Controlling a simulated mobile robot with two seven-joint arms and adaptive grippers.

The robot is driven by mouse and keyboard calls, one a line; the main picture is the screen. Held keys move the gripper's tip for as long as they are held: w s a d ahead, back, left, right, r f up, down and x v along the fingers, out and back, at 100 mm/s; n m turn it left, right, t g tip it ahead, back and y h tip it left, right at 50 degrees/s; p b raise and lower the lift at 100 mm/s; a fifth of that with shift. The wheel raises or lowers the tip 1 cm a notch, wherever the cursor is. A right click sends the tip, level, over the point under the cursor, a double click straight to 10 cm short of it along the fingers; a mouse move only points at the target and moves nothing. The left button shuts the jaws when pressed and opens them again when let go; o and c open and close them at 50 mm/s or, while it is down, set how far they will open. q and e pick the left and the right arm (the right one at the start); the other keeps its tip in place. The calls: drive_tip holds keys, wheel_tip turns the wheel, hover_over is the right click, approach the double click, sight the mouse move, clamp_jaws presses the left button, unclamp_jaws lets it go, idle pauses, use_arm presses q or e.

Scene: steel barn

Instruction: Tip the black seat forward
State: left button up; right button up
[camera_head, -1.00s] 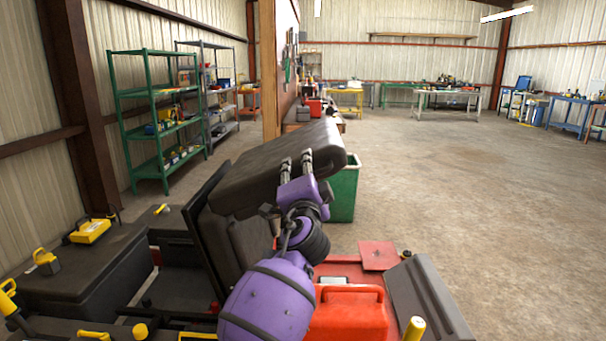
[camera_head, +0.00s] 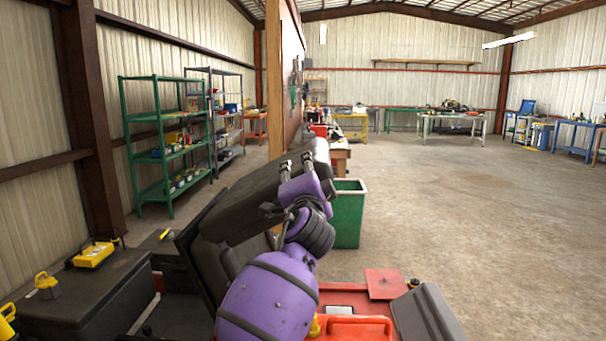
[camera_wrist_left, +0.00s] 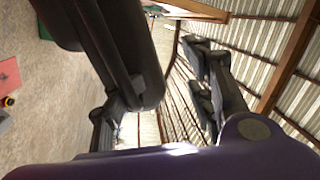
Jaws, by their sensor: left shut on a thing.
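The black seat (camera_head: 245,205) stands tilted up over the red vehicle body, its thick cushion slanting up to the right with its far end highest. My left gripper (camera_head: 297,165), on a purple wrist, is at the upper right end of the cushion and shut on its edge. In the left wrist view the dark seat (camera_wrist_left: 115,40) comes in from the top left, and its end lies beside the left gripper's fingers (camera_wrist_left: 158,105). My purple forearm hides part of the seat's lower right side. My right gripper is in neither view.
A green bin (camera_head: 348,215) stands just beyond the seat. The red vehicle body (camera_head: 355,328) carries a dark fender (camera_head: 425,315) at right. A black box (camera_head: 85,285) with yellow tools is at left. Green shelves (camera_head: 160,150) stand behind. Open concrete floor lies right.

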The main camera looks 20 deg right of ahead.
use_arm(q)
drive_tip(key=shift+s+d+r, duration=0.25)
drive_tip(key=shift+s+r, duration=0.4)
drive_tip(key=shift+r, duration=0.3)
drive_tip(key=p+v, duration=0.3)
drive_tip(key=v, duration=0.5)
drive_tip(key=shift+a+f, duration=0.4)
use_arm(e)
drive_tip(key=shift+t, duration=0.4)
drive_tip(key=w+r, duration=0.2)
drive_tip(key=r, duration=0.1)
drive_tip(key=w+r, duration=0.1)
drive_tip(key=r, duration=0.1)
